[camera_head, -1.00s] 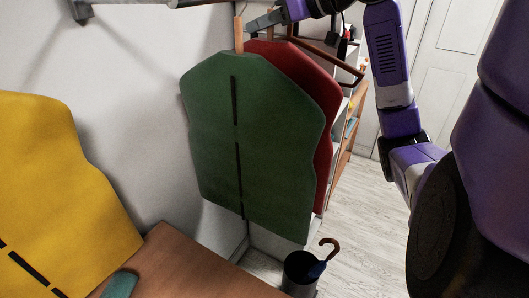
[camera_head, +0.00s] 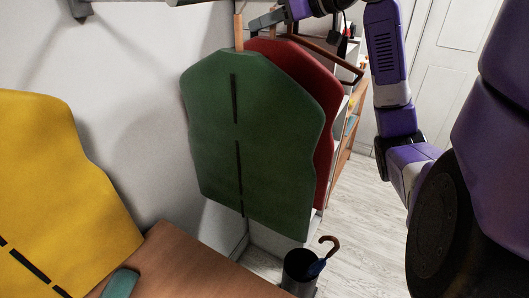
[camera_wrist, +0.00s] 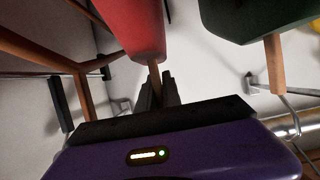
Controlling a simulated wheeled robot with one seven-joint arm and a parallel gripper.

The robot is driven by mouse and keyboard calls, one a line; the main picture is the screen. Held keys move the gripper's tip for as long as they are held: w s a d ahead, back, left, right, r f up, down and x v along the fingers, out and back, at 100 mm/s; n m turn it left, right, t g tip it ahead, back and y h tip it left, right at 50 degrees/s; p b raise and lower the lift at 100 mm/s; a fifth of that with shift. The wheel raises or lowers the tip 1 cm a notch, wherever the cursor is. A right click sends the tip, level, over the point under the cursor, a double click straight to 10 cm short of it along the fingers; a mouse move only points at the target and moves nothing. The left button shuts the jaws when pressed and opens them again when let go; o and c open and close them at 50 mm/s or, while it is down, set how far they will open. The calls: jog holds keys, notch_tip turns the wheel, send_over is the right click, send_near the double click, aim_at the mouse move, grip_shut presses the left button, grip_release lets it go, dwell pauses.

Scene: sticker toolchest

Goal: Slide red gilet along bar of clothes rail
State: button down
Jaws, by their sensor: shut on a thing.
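The red gilet (camera_head: 325,100) hangs behind the green gilet (camera_head: 250,140) in the head view, mostly hidden by it. In the wrist view the red gilet (camera_wrist: 130,25) hangs just beyond my fingers. My gripper (camera_wrist: 158,90) is shut on the narrow wooden neck (camera_wrist: 154,74) of the red gilet's hanger. In the head view my gripper (camera_head: 266,20) is at the top, just right of the green gilet's wooden neck (camera_head: 239,32). The clothes rail bar (camera_wrist: 305,124) shows at the right of the wrist view, with the green gilet's hook near it.
A yellow gilet (camera_head: 60,180) hangs at the left. A wooden bench top (camera_head: 190,265) is below. A bin (camera_head: 299,272) with an umbrella (camera_head: 321,262) stands on the floor. A bare wooden hanger (camera_head: 325,55) is right of the red gilet, close to my arm.

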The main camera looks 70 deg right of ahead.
jog(key=c, duration=1.5)
grip_release()
jog(key=shift+o, duration=0.2)
jog(key=shift+b+v, duration=0.5)
jog(key=shift+v, duration=3.4)
